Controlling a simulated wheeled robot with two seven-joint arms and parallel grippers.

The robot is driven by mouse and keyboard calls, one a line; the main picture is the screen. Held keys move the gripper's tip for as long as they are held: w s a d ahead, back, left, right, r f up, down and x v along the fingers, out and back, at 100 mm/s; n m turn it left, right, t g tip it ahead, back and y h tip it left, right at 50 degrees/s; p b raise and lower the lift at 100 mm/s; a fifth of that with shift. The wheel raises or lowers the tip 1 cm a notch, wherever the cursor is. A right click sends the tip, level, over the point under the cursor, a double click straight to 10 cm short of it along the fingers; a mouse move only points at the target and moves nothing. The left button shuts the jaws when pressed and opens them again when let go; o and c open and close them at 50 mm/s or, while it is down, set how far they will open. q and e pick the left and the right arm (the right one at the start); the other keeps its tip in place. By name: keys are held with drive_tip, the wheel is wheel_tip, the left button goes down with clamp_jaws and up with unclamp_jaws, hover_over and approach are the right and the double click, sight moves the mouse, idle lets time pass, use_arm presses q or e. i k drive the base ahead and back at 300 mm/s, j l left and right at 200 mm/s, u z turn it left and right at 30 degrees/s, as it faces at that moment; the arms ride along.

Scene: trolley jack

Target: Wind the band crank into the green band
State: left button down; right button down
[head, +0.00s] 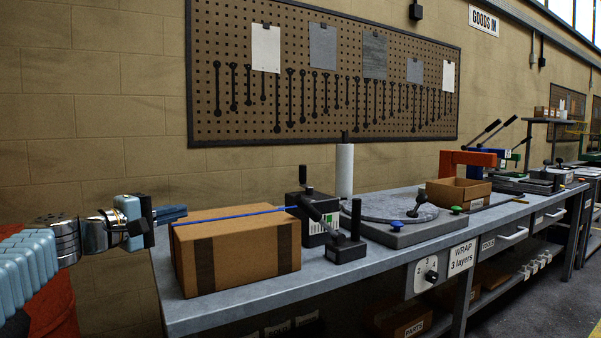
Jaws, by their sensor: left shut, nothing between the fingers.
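A black banding device (295,202) stands on the bench behind the right end of a brown carton. A dark crank arm (311,208) slants across its front, and a black knob stands up at its top. A pale gauge with a green part (331,221) shows on its right side; I cannot make out a pointer. A blue band (236,215) runs over the carton (240,254) to the device. My left gripper (186,213) is shut and empty at the carton's upper left edge, well left of the crank. My right gripper is not in view.
A black block with an upright post (345,250) stands right of the carton. Beyond it are a grey turntable (400,231), a white roll (344,171) and an open cardboard box (458,193). The bench's front edge (240,311) has little free room before the carton.

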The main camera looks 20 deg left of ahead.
sight(309, 190)
drive_tip(key=i, duration=1.3)
